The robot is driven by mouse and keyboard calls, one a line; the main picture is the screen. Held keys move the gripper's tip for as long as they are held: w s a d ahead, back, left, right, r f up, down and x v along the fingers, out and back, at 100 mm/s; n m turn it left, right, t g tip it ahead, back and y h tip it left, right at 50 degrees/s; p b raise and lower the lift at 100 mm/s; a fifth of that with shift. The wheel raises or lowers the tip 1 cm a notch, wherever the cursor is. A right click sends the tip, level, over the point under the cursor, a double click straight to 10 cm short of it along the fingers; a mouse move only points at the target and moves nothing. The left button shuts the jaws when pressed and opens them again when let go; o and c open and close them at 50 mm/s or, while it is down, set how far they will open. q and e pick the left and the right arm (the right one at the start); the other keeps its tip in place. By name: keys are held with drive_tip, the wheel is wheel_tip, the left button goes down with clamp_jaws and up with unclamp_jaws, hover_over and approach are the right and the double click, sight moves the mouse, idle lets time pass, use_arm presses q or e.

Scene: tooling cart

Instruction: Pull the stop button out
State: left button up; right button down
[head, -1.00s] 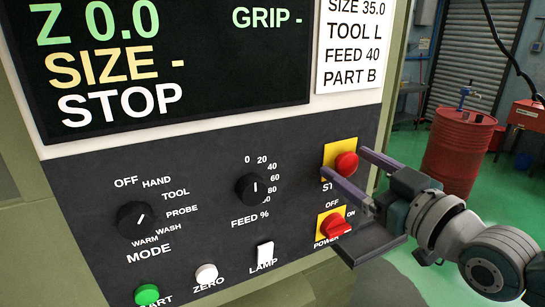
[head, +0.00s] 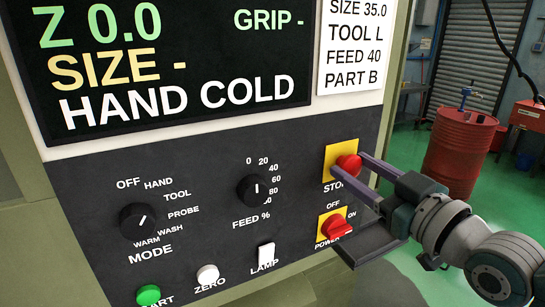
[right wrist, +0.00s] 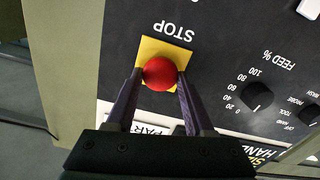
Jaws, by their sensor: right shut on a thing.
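The red stop button (head: 348,164) sits on a yellow plate (head: 329,158) on the dark control panel, above the label STOP. My right gripper (head: 359,174) is shut on it, one finger on each side. In the right wrist view the button (right wrist: 160,74) lies between the two fingertips of the gripper (right wrist: 158,83). The screen (head: 180,60) reads HAND COLD. My left gripper is not in view.
The power switch (head: 336,228) is just below my right gripper. The feed knob (head: 254,190), mode knob (head: 138,220), lamp switch (head: 266,255), white zero button (head: 207,274) and green start button (head: 148,295) are to the left. A red drum (head: 459,150) stands behind at right.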

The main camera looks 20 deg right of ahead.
drive_tip(key=shift+s, duration=0.3)
drive_tip(key=shift+c, duration=1.3)
unclamp_jaws()
drive_tip(key=s+b, duration=0.2)
drive_tip(key=s, duration=0.8)
drive_tip(key=shift+d+b, duration=0.3)
drive_tip(key=shift+d, duration=0.1)
